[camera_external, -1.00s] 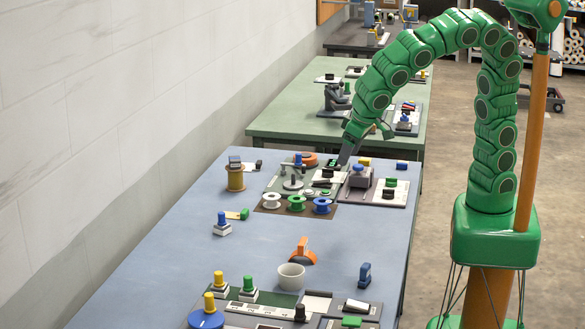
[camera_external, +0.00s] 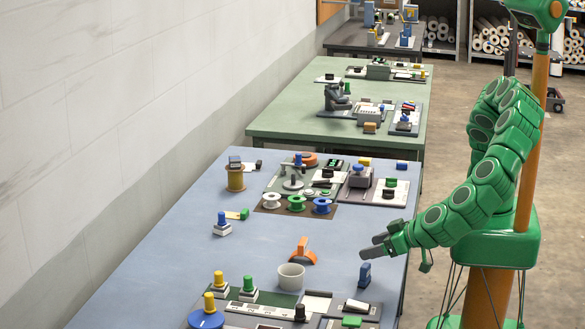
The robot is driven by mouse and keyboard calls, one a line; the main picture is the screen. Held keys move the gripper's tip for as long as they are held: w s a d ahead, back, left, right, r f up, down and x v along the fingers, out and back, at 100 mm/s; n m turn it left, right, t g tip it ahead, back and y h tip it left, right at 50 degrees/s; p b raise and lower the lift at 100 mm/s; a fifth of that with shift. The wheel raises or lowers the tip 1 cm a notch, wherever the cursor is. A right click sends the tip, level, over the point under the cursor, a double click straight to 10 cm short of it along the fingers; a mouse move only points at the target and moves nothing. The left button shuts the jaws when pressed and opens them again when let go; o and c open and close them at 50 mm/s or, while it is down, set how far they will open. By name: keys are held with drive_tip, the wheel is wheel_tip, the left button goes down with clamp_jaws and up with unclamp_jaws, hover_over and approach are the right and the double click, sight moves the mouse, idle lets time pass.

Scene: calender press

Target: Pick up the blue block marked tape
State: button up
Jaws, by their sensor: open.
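My gripper (camera_external: 371,245) is open and empty above the right part of the blue table (camera_external: 180,240), its fingers pointing left. A dark blue upright piece (camera_external: 365,275) with a handle-like top stands just below it in the picture, apart from the fingers. A small blue block (camera_external: 402,165) lies at the table's far right corner, well away from my gripper. No marking is readable at this size, so I cannot tell which blue piece is marked tape.
Spools and small devices crowd the far end around a brown mat (camera_external: 265,208). Panels with knobs fill the near end. The table's middle left is mostly clear.

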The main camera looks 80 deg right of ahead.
sight(369, 269)
drive_tip(key=shift+t+y, duration=0.4)
drive_tip(key=shift+t, duration=0.4)
drive_tip(key=s+a+f, duration=0.2)
drive_tip(key=s, duration=0.1)
drive_tip(key=s+a+f, duration=0.1)
drive_tip(key=s, duration=0.1)
drive_tip(key=shift+a+f, duration=0.2)
drive_tip(key=shift+s+f, duration=0.1)
drive_tip(key=shift+f, duration=0.15)
drive_tip(key=shift+x, duration=1.3)
drive_tip(key=shift+w+r+x, duration=0.1)
drive_tip(key=shift+r+x, duration=0.05)
drive_tip(key=shift+x, duration=0.7)
drive_tip(key=shift+w+r+x, duration=0.1)
drive_tip(key=shift+r+x, duration=0.05)
drive_tip(key=shift+x, duration=0.7)
drive_tip(key=shift+w+r+x, duration=0.1)
drive_tip(key=shift+r+x, duration=0.1)
drive_tip(key=shift+x, duration=0.65)
drive_tip(key=shift+a, duration=0.1)
drive_tip(key=c, duration=1.1)
drive_tip(key=shift+o, duration=0.2)
